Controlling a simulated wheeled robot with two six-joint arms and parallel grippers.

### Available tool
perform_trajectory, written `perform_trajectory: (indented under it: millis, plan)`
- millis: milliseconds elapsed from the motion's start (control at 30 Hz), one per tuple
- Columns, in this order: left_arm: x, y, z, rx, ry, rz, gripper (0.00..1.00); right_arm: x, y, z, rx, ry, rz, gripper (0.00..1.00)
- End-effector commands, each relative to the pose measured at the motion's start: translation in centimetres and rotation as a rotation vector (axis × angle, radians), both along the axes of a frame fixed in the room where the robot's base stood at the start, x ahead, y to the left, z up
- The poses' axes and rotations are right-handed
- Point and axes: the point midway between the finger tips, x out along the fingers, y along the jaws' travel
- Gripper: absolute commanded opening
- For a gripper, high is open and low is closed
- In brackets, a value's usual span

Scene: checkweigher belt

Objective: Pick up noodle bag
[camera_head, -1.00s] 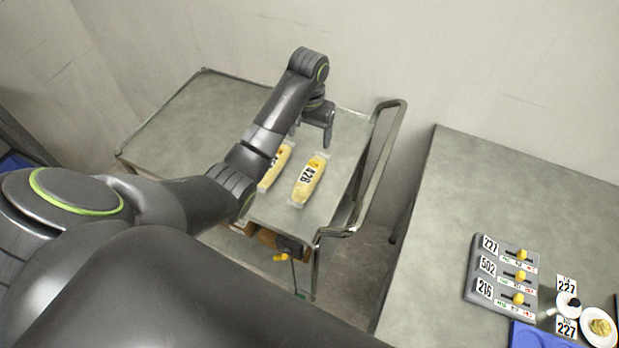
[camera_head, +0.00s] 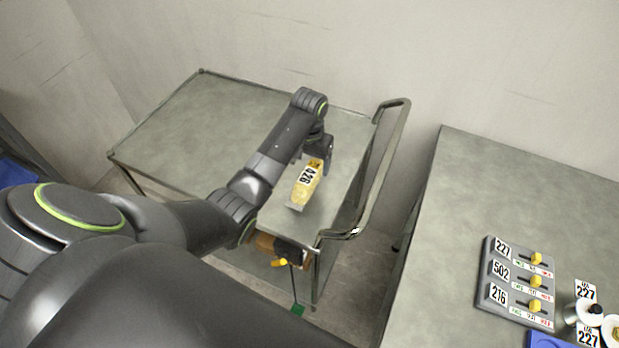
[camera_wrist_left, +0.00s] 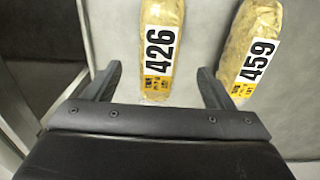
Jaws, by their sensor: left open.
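A clear noodle bag with yellow contents and label 426 (camera_head: 306,186) lies on the grey cart top. It also shows in the left wrist view (camera_wrist_left: 161,45), its orange-printed end between my open fingers. A second noodle bag, labelled 459 (camera_wrist_left: 252,50), lies to its right in the wrist view; my arm hides it in the head view. My left gripper (camera_head: 322,158) is open and empty at the far end of bag 426. Whether the fingers touch the bag cannot be told. My right gripper is not in view.
The cart (camera_head: 165,130) has a raised metal handle (camera_head: 378,170) on its right side, near my gripper. The cart's left part is bare. A grey table (camera_head: 460,210) at the right holds a numbered slider panel (camera_head: 515,281) and weights.

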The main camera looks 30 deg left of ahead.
Motion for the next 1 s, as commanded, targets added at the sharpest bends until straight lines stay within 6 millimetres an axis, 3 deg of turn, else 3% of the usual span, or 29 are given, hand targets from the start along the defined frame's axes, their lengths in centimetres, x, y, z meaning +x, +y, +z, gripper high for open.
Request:
perform_trajectory:
  millis: [300, 633, 1000]
  plan:
    - [-0.2, -0.2, -4.1, 0.000, 0.004, 0.000, 0.76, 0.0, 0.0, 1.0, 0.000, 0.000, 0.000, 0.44]
    - [-0.2, -0.2, -4.8, 0.000, 0.002, -0.001, 0.76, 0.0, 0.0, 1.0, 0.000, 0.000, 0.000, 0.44]
    - [-0.2, -0.2, -4.8, 0.000, 0.002, -0.001, 0.28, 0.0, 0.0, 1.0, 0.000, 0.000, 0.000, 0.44]
